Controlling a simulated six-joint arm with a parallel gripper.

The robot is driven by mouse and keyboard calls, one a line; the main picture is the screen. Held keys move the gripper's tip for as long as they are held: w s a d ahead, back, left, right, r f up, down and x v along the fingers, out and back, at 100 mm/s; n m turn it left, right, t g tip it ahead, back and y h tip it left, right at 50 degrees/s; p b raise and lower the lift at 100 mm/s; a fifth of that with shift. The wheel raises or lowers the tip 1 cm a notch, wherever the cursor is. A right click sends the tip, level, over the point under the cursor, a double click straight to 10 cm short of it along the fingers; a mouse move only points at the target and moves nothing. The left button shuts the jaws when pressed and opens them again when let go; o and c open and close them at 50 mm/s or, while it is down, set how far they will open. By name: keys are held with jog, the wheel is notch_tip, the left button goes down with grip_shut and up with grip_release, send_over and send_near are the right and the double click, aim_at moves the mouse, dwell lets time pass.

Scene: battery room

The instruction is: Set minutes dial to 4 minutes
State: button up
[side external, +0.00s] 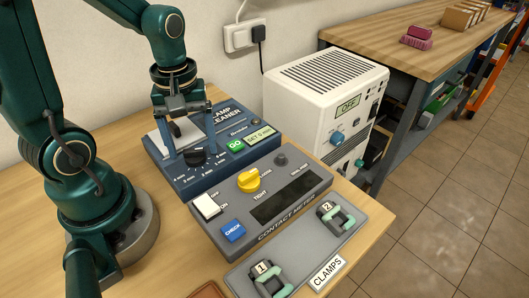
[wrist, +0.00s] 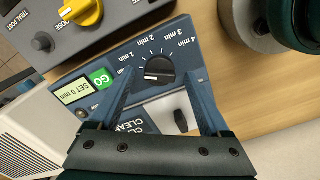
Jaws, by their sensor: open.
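The minutes dial (side external: 197,156) is a black round knob on the blue clamp cleaner (side external: 178,181). In the wrist view the dial (wrist: 160,70) has a white pointer mark toward the left, short of the 1 min label; the 2, 3 and 4 min labels run around to the right. The display (wrist: 77,91) reads SET 0 min, beside a green GO button (wrist: 103,79). My gripper (wrist: 160,72) is open and empty, its fingers to either side of the dial as seen from the wrist. In the side view my gripper (side external: 190,148) is over the cleaner; contact cannot be told.
The grey contact meter (side external: 308,181) with a yellow knob (side external: 248,180) stands in front of the cleaner. A grey tray (side external: 297,256) holds clamps 1 (side external: 265,279) and 2 (side external: 337,217). A white unit (side external: 300,110) reading OFF stands behind right. Bare wood shows left of the cleaner.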

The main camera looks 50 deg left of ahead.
grip_shut()
dwell(0.3)
jog(key=m, duration=0.5)
jog(key=shift+s+m, duration=0.1)
jog(key=shift+m, duration=0.2)
jog(key=m, duration=1.2)
jog(key=shift+a+m, duration=0.1)
jog(key=shift+m, duration=0.3)
jog(key=m, duration=0.5)
jog(key=shift+m, duration=0.4)
